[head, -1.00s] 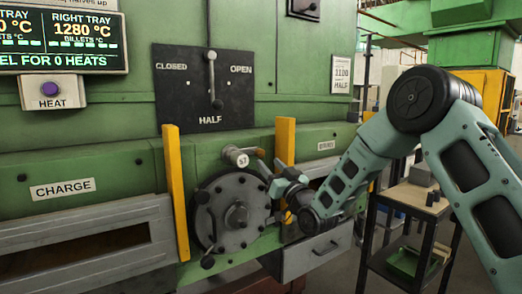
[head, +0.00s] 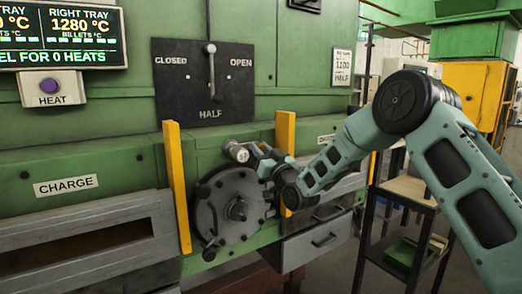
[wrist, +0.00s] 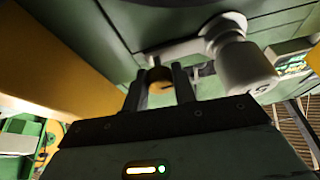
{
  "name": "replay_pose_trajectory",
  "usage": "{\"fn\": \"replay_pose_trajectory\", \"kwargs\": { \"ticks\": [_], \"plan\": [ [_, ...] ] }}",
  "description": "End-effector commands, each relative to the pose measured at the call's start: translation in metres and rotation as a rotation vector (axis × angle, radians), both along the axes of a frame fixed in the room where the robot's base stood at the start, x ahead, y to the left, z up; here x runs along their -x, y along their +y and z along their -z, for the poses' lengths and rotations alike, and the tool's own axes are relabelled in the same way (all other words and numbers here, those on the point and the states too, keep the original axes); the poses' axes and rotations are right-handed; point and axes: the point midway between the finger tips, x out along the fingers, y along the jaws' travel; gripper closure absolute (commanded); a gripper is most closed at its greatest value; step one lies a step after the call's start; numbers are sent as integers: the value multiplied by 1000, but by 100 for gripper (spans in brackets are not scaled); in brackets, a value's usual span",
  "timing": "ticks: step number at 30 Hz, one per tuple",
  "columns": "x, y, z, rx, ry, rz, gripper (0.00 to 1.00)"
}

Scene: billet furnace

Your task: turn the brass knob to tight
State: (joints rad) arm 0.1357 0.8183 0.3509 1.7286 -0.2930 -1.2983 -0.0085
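The brass knob (wrist: 159,77) shows in the wrist view as a small yellowish piece at the end of a grey arm beside a grey cylinder (wrist: 245,68). My gripper (wrist: 160,85) has its two dark fingers apart, one on each side of the knob. Contact between fingers and knob cannot be made out. In the head view my gripper (head: 261,162) is just right of the grey cylinder (head: 237,152), above the round door (head: 229,207), and it hides the knob there. No marking for tight is readable.
Yellow upright bars (head: 177,187) and (head: 286,135) flank the round door. A lever plate (head: 204,80) marked CLOSED, OPEN and HALF is above. A grey drawer (head: 318,243) lies below my wrist. A dark cart (head: 402,190) stands to the right.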

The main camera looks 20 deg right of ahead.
Motion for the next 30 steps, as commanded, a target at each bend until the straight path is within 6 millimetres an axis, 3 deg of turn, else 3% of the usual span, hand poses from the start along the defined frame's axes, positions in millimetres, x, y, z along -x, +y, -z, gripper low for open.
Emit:
{"fn": "replay_pose_trajectory", "kwargs": {
  "ticks": [14,30],
  "plan": [
    [1,1,3,-127,40,-2,96],
    [1,2,3,-594,190,-2,96]
  ]
}}
